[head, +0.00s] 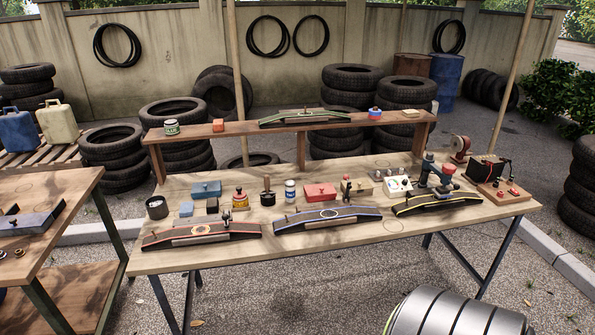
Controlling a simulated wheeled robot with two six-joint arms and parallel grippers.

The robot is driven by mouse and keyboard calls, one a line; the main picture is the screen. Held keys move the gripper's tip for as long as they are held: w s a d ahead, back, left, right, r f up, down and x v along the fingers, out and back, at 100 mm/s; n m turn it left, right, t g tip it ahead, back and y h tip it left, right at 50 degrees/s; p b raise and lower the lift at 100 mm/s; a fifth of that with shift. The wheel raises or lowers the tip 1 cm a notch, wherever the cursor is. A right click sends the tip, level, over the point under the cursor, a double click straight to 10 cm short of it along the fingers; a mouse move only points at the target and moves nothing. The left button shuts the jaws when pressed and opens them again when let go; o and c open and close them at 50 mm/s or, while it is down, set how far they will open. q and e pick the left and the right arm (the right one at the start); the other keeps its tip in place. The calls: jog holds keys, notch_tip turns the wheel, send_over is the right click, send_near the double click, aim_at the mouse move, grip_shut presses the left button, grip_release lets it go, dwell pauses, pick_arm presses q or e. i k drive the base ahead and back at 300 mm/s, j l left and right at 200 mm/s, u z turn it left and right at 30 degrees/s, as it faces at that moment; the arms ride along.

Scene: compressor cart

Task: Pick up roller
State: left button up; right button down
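I cannot pick out the roller for certain; the small tools on the long wooden bench (330,247) are too small to tell. A small dark upright tool (347,187) stands right of the red box (318,191). A wooden-handled tool (267,186) stands upright in a dark pot (269,200). Three dark curved stands lie along the front: one red-trimmed (200,234), one blue-trimmed (328,217), one yellow-trimmed (437,203). A green-trimmed stand (306,117) is on the raised shelf. Neither of my grippers is in view.
Cans, boxes and a black cup (157,208) crowd the bench's middle and left. A black battery-like box (487,169) and a reel (460,146) stand at the right. Another wooden table (60,195) is at the left. The bench's front strip is bare.

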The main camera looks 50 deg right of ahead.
aim_at(267, 177)
jog(key=z, duration=1.45)
